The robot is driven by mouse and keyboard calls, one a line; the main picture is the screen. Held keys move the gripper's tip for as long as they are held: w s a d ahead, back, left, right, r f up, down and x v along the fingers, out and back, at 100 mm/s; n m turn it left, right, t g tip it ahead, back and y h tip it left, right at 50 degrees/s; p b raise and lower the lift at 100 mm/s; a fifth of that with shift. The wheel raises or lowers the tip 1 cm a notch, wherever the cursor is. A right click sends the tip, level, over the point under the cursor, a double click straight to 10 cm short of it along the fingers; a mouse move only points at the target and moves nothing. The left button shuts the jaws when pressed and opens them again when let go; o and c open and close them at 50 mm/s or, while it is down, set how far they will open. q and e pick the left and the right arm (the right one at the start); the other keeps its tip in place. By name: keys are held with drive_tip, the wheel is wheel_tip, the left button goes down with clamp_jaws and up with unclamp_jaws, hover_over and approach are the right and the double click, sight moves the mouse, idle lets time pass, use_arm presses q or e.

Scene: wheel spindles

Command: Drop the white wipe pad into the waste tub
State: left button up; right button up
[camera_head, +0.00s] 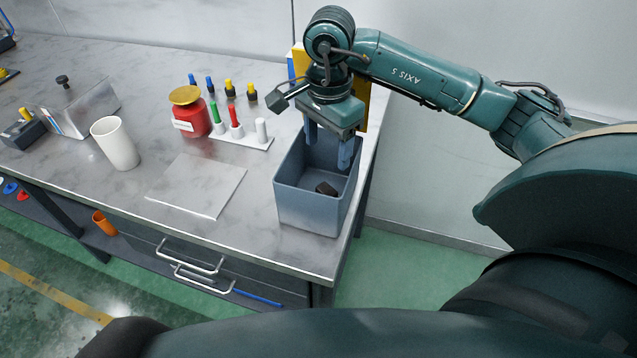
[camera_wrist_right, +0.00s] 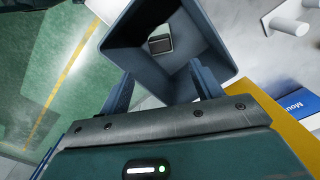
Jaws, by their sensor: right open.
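The waste tub (camera_head: 310,207) is an open blue-grey box at the table's right front corner. It also shows in the right wrist view (camera_wrist_right: 205,30). My right gripper (camera_head: 329,145) points down over the tub, with its fingers apart and nothing visible between them. Its fingers also show in the wrist view (camera_wrist_right: 163,88). A small dark block (camera_head: 326,188) lies inside the tub; it shows in the wrist view with a lighter grey face (camera_wrist_right: 160,44). I cannot clearly make out a white wipe pad in either view. My left gripper is not in view.
A flat pale sheet (camera_head: 197,184) lies left of the tub. Behind it are a red jar (camera_head: 192,118) and a white rack (camera_head: 255,142) with coloured pegs. A white cup (camera_head: 116,145) stands further left. A yellow-edged panel (camera_head: 361,106) stands behind the tub.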

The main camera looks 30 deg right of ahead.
wheel_tip(320, 180, up, 13)
drive_tip(key=shift+p, duration=0.3)
idle(0.5)
